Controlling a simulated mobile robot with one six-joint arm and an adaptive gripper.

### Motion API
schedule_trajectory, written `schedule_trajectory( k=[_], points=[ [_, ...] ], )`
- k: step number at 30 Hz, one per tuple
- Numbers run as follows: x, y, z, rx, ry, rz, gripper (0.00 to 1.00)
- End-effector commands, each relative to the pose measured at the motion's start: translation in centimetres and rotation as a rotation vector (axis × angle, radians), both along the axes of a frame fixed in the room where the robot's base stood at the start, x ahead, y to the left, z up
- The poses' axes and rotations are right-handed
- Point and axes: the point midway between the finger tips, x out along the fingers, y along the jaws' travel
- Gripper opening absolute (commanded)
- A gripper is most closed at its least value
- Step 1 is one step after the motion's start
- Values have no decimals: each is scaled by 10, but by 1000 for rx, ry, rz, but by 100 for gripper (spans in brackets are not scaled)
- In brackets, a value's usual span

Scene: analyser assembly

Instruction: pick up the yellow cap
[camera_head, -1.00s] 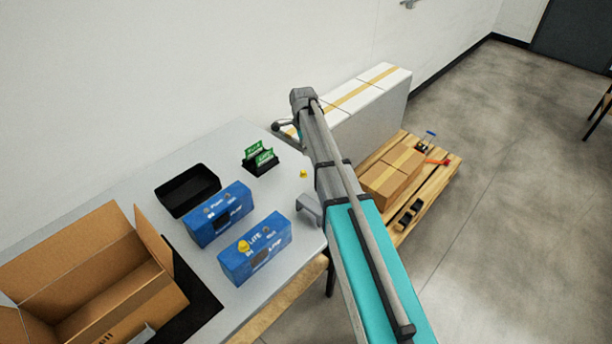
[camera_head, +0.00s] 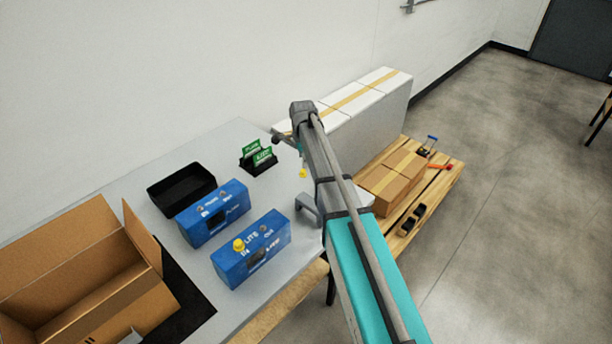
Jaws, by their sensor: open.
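A small yellow cap (camera_head: 303,173) is on the light grey table beside my arm, close to its left edge in the picture. A second yellow piece (camera_head: 239,245) sits on top of the front blue box (camera_head: 252,262). My gripper (camera_head: 299,155) is at the far end of my arm, near and above the loose cap. It is small and largely hidden by my own arm links. It is open, and the loose cap shows apart from it. The exact gap between fingertips and cap cannot be told.
Another blue box (camera_head: 213,226), a black tray (camera_head: 152,193) and a black holder with green cards (camera_head: 270,165) stand on the table. A grey bracket (camera_head: 307,207) is near the right edge. An open carton (camera_head: 150,240) is at left. Boxes (camera_head: 392,181) lie on a pallet at right.

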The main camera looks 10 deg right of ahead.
Motion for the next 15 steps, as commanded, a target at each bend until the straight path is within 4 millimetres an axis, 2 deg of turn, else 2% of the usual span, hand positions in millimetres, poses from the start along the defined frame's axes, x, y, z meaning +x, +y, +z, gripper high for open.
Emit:
schedule_trajectory(
  k=[15],
  points=[
    [0,0,-4,0,0,1,70]
  ],
)
